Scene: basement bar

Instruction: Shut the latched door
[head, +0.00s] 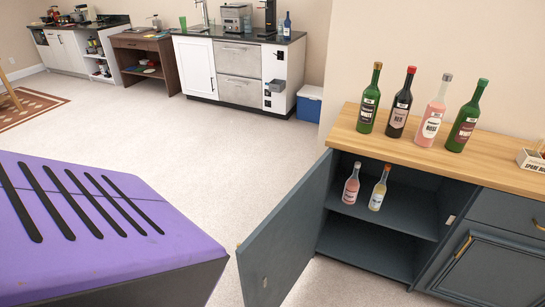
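The dark blue-grey cabinet door (285,240) stands wide open, swung out to the left of the low cabinet. It is hinged at the cabinet's left side. The open cabinet (386,243) has a shelf (405,213) with two small bottles, one pink (351,187) and one pale yellow (377,192). A small light catch piece (450,220) shows on the right inner edge of the opening. Neither of my grippers is in view.
Several wine bottles (431,115) stand on the wooden top (405,146), with a small box (532,160) at the right. A purple slotted surface (95,225) fills the lower left. Open carpet (200,148) lies beyond; a blue cooler (309,106) stands by the far counter.

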